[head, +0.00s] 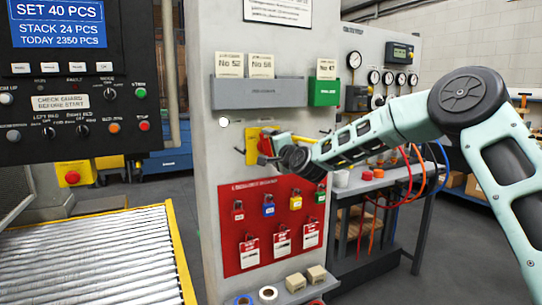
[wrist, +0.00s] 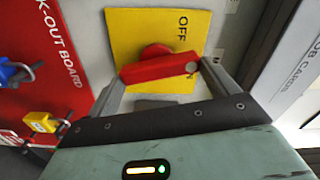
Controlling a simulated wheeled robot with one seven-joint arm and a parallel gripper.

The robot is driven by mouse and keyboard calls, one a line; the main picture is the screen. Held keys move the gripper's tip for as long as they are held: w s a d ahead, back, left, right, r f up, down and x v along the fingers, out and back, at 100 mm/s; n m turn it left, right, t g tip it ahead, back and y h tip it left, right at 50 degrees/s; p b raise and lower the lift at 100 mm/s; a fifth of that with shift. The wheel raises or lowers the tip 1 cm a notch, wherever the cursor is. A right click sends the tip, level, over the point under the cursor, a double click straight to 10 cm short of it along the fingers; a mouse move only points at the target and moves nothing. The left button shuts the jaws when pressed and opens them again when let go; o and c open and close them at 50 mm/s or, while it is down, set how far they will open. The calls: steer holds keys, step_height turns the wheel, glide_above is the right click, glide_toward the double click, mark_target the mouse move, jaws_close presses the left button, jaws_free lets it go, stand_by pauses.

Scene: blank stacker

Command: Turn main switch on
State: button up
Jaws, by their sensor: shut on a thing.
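The main switch is a yellow plate (head: 252,146) on the grey panel, partly hidden by my gripper (head: 268,150) in the head view. In the wrist view the yellow plate (wrist: 135,30) carries the word OFF near its edge, and a red handle (wrist: 158,68) with a round red hub behind it. My gripper (wrist: 163,72) has one finger at each end of the handle and is shut on it. The handle lies nearly along the line between the fingertips. Any ON mark cannot be made out.
A red lock-out board (head: 272,225) with padlocks and tags hangs below the switch. A grey card holder (head: 258,93) and a green one (head: 324,92) are above. A roller conveyor (head: 95,260) is at left, a gauge bench with hoses at right.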

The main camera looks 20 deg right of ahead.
steer(key=shift+f+m+b, duration=0.2)
steer(key=shift+m+b, duration=0.6)
steer(key=shift+m, duration=0.8)
steer(key=o, duration=0.8)
steer(key=shift+r, duration=0.1)
steer(key=s+d, duration=0.1)
steer(key=s, duration=0.7)
steer(key=s+d, duration=0.2)
steer(key=s, duration=0.7)
steer(key=shift+d, duration=0.25)
